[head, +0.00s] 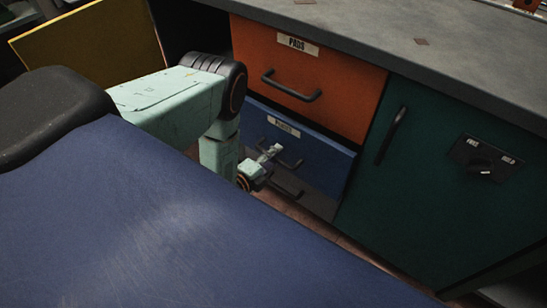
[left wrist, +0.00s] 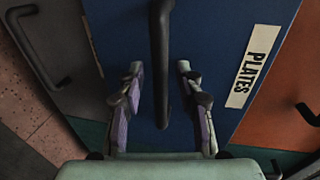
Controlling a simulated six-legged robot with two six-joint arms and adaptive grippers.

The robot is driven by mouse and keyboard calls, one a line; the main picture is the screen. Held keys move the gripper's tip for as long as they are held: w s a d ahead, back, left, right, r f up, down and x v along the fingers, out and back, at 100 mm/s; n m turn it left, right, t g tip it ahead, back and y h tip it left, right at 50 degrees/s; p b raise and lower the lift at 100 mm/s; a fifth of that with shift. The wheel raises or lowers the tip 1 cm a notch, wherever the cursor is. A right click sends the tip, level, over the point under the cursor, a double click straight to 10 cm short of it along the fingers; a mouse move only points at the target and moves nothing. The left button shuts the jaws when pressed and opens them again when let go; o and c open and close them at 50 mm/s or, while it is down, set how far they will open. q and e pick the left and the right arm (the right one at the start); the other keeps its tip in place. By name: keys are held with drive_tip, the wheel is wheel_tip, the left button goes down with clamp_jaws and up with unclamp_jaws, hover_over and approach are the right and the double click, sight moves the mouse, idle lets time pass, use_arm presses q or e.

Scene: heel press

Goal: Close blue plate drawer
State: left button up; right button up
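The blue drawer (head: 325,158) has a "PLATES" label and a dark bar handle; it is in the cabinet below an orange drawer. Its front appears to stand slightly out from the cabinet. My left gripper (head: 272,153) is low in front of the blue drawer, beside its handle. In the left wrist view the blue drawer front (left wrist: 215,45) fills the middle. The dark handle (left wrist: 160,55) runs between the two spread fingers of my left gripper (left wrist: 160,82), with gaps on both sides. My right gripper is not in view.
The orange drawer (head: 335,92), labelled "PADS", is above. A dark grey drawer (head: 312,195) is below. A green door (head: 425,190) is at the right, under a grey countertop (head: 420,45). A yellow panel (head: 95,45) stands at the left.

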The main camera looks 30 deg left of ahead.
use_arm(q)
clamp_jaws()
idle(0.9)
